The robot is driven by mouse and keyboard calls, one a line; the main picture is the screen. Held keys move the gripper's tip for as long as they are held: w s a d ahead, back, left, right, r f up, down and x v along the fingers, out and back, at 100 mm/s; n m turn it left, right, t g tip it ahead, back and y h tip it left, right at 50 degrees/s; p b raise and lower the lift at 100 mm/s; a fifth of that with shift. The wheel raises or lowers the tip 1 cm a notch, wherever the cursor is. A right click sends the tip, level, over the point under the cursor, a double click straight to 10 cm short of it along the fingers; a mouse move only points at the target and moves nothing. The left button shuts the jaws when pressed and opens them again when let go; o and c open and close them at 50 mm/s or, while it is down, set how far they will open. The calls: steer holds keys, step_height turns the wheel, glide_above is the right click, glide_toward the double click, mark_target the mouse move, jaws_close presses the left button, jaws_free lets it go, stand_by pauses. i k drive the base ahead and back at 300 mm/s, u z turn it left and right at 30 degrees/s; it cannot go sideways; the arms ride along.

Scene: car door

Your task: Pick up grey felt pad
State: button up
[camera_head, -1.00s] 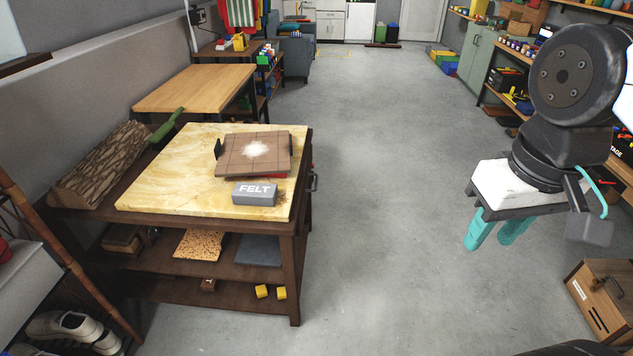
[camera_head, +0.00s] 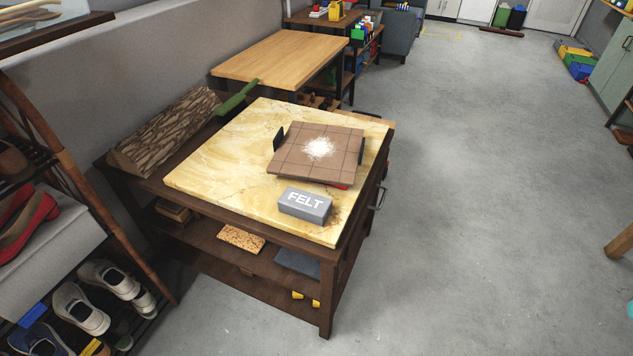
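A grey block (camera_head: 305,205) with the word FELT in white on it lies on the marble-look top (camera_head: 205,178) of a dark wooden workbench, near its front right corner. It looks free, with nothing on it. Just behind it is a brown tiled board (camera_head: 336,165) with a white powdery patch and dark handles. A flat dark grey sheet (camera_head: 297,263) lies on the shelf under the benchtop, partly hidden by the bench frame. My gripper is not in view.
A cork-like sheet (camera_head: 241,238) and small yellow blocks (camera_head: 306,299) are on the bench shelves. A shoe rack (camera_head: 75,235) stands front left. The floor right of the bench is clear.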

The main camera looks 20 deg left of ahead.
mark_target(303, 204)
steer(key=z, duration=0.05)
steer(key=i, duration=1)
steer(key=u, duration=2.85)
